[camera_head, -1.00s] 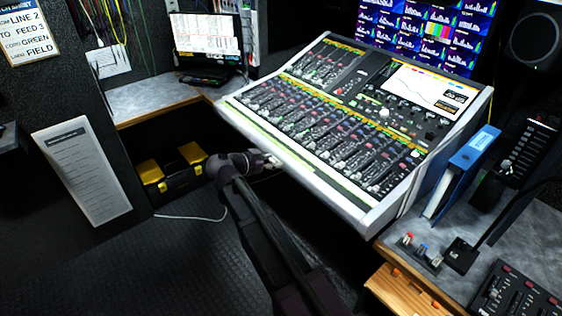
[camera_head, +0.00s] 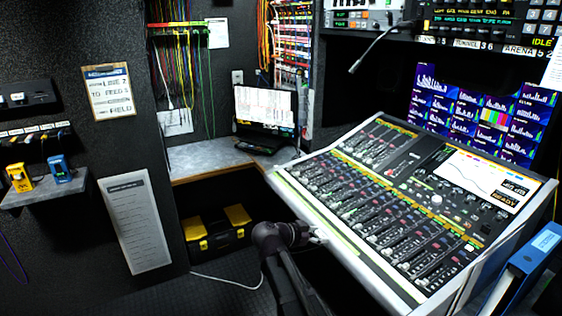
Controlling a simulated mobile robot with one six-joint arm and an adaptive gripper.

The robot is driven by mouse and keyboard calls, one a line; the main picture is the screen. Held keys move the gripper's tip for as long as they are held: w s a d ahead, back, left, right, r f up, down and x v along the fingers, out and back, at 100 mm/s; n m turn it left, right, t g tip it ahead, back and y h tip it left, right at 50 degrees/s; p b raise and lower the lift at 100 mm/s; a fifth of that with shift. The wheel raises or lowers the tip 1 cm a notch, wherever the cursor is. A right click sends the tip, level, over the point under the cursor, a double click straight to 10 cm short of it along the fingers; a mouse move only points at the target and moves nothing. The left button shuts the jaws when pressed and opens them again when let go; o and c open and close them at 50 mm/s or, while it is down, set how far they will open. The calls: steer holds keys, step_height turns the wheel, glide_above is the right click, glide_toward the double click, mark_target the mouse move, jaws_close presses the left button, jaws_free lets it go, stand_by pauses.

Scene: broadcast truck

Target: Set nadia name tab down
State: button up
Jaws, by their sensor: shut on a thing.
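My gripper (camera_head: 314,236) is at the front left edge of the mixing console (camera_head: 345,262), seen small and from behind my arm. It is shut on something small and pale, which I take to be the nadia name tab. The tab's lettering cannot be read, and the fingers and arm mostly hide it. A pale green-yellow strip (camera_head: 318,215) runs along the console's front edge, close beside the gripper. I cannot tell whether the gripper touches it.
A laptop (camera_head: 265,110) stands on the grey corner desk (camera_head: 205,155). A black and yellow toolbox (camera_head: 218,230) sits below it. A blue binder (camera_head: 530,258) stands right of the console. A gooseneck microphone (camera_head: 375,45) hangs above. A wall shelf (camera_head: 45,190) is at left.

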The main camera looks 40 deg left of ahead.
step_height(320, 180, up, 12)
steer(key=p, duration=1.1)
